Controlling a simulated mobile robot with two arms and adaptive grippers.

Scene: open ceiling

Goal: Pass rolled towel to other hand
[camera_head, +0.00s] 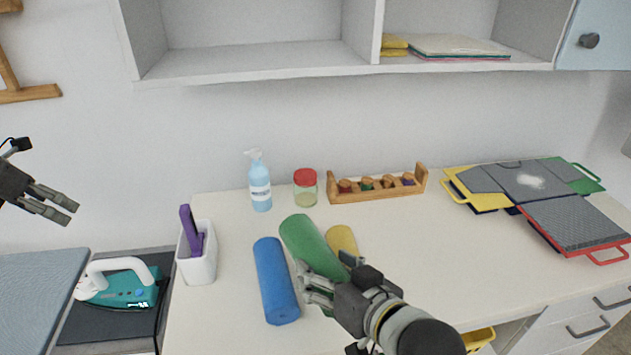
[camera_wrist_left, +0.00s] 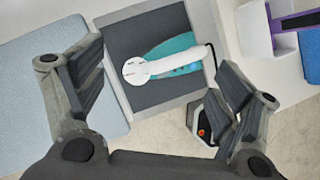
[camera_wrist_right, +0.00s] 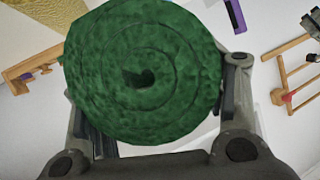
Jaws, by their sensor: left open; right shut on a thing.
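A green rolled towel (camera_head: 309,243) is between the fingers of my right gripper (camera_head: 328,275), which is shut on it. Its coiled end (camera_wrist_right: 145,75) fills the middle of the right wrist view. My right gripper hides part of its near end, and I cannot tell whether it is clear of the counter. A blue rolled towel (camera_head: 275,281) lies to its left, and a yellow rolled towel (camera_head: 342,241) lies to its right, partly hidden. My left gripper (camera_head: 67,210) is open and empty at the far left; its spread fingers also show in the left wrist view (camera_wrist_left: 165,85).
A white holder (camera_head: 197,262) with a purple item stands at the counter's left edge. A spray bottle (camera_head: 259,183), red-lidded jar (camera_head: 305,190) and wooden rack (camera_head: 378,189) stand behind. A teal iron (camera_head: 128,288) sits below my left gripper.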

